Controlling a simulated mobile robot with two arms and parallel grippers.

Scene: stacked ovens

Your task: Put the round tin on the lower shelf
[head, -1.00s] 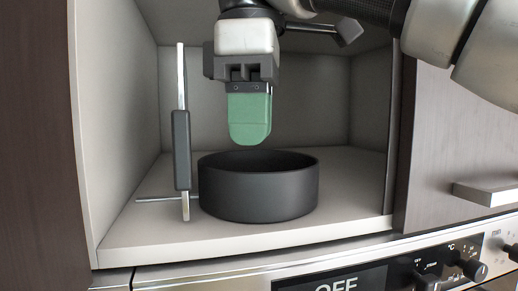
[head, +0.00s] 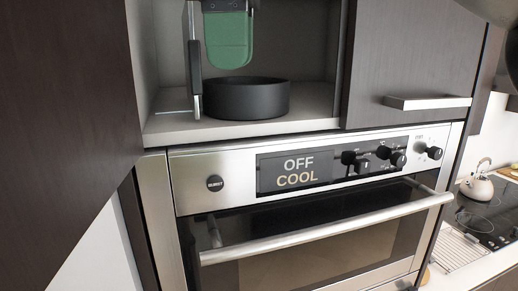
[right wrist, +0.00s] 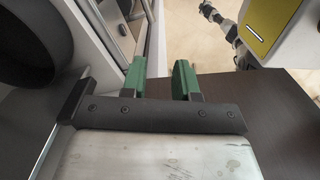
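The round tin (head: 246,101) is dark grey, open-topped and upright on the light floor (head: 165,129) of an open compartment above an oven. My right gripper (head: 231,62) shows its green finger above the tin in the head view, with a small gap in the picture. In the right wrist view the two green fingers of this gripper (right wrist: 159,78) are apart with nothing between them. A dark round shape at upper left there looks like the tin (right wrist: 38,45), outside the fingers. My left gripper is not seen. I cannot make out which surface is the lower shelf.
Below is an oven (head: 215,183) reading OFF COOL, with knobs and a protruding handle (head: 330,232). A cabinet handle (head: 427,102) juts out at right. A kettle (head: 476,188) stands on a hob far right.

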